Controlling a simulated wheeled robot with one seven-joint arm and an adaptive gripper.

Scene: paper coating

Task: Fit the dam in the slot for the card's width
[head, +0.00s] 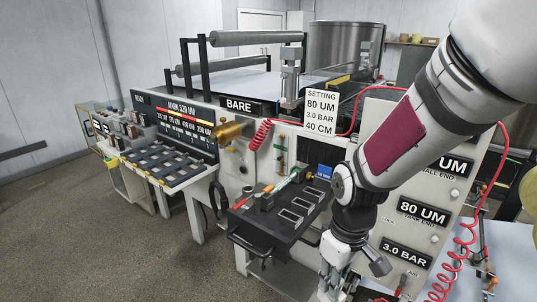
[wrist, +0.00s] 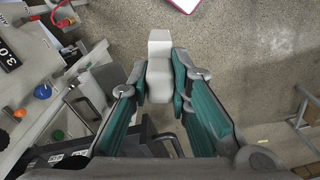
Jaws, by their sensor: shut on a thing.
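My gripper (wrist: 160,80) is shut on a smooth pale grey-white block, which I take to be the dam (wrist: 159,48). In the wrist view its narrower end sticks out beyond the fingertips, over the floor. In the head view my arm reaches down at the right, and the fingertips and dam cannot be made out clearly. The setting card (head: 321,112) reads 80 UM, 3.0 BAR, 40 CM. A dark tray (head: 262,232) left of my wrist has several pale-rimmed rectangular openings; I cannot tell whether these are the width slots.
The coating machine carries a BARE sign (head: 239,106), rollers and a steel drum (head: 345,48). A slotted rack (head: 165,165) stands left. A red coiled hose (head: 466,262) hangs at the right. Blue (wrist: 42,91) and green knobs show in the wrist view. Open floor lies front left.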

